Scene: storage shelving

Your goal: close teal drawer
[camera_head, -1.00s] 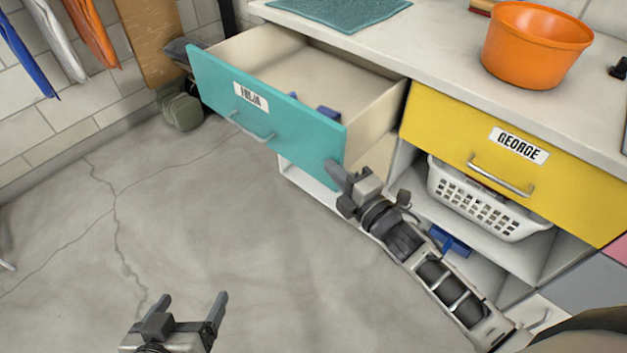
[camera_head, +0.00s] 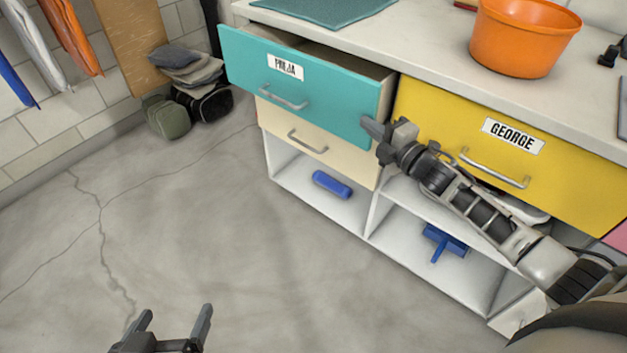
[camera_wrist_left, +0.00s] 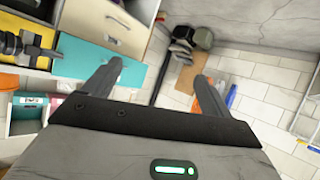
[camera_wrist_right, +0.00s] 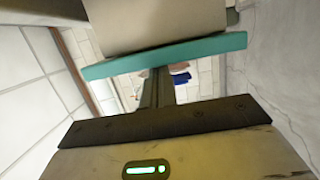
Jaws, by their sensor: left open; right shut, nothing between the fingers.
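The teal drawer (camera_head: 300,88) bears a name label and a metal handle. It stands partly open, its front out past the cabinet and a strip of its inside showing. My right gripper (camera_head: 371,128) is shut and empty at the right end of the teal front. It looks to be touching or very close to it; I cannot tell which. The right wrist view shows the teal front's edge (camera_wrist_right: 210,46) just beyond the fingers. My left gripper (camera_head: 175,324) is open and empty over the floor, well away from the drawer. In the left wrist view, its fingers (camera_wrist_left: 155,85) are apart.
A yellow drawer (camera_head: 430,115) labelled GEORGE is shut, right of the teal one. A cream drawer (camera_head: 325,145) sits below the teal one. An orange tub (camera_head: 522,40) stands on the countertop. Bags (camera_head: 185,95) lie by the wall. The floor at left is clear.

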